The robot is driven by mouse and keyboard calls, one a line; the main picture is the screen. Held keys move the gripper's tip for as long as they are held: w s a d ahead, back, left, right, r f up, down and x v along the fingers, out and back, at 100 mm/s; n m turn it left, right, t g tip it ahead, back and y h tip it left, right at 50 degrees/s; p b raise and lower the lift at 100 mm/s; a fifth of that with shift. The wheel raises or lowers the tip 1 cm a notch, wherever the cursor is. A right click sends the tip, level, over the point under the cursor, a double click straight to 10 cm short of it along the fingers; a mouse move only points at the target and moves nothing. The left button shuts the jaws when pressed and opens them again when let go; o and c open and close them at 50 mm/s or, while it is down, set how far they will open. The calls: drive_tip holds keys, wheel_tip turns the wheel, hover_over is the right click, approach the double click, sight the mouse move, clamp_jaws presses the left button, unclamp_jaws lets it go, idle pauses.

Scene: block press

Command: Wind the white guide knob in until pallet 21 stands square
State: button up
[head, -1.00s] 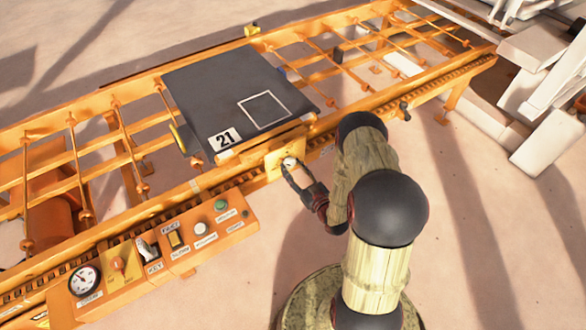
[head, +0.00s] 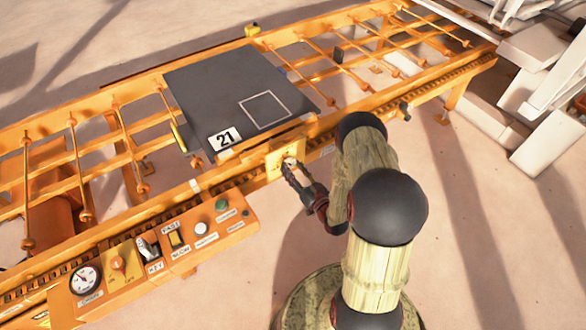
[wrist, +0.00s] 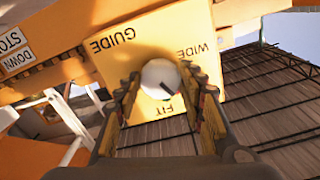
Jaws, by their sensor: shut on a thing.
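Pallet 21 (head: 205,95), a dark grey slab with a white outlined square and a "21" label, lies on the orange roller conveyor. The white guide knob (wrist: 160,76) sits on a yellow plate (wrist: 125,58) marked GUIDE, WIDE and FIT. Its dark mark points down-right, close to FIT. My gripper (wrist: 161,88) is shut on the knob, one finger on each side. In the head view my gripper (head: 289,169) reaches the knob at the near rail, below the pallet.
An orange control box (head: 155,255) with a gauge, switches and a green button stands left of my gripper along the near rail. The conveyor (head: 440,72) continues right toward white machinery (head: 555,90). The floor right of my arm is clear.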

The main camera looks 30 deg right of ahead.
drive_tip(key=o, duration=1.2)
drive_tip(key=s, duration=1.2)
drive_tip(key=shift+d, duration=0.2)
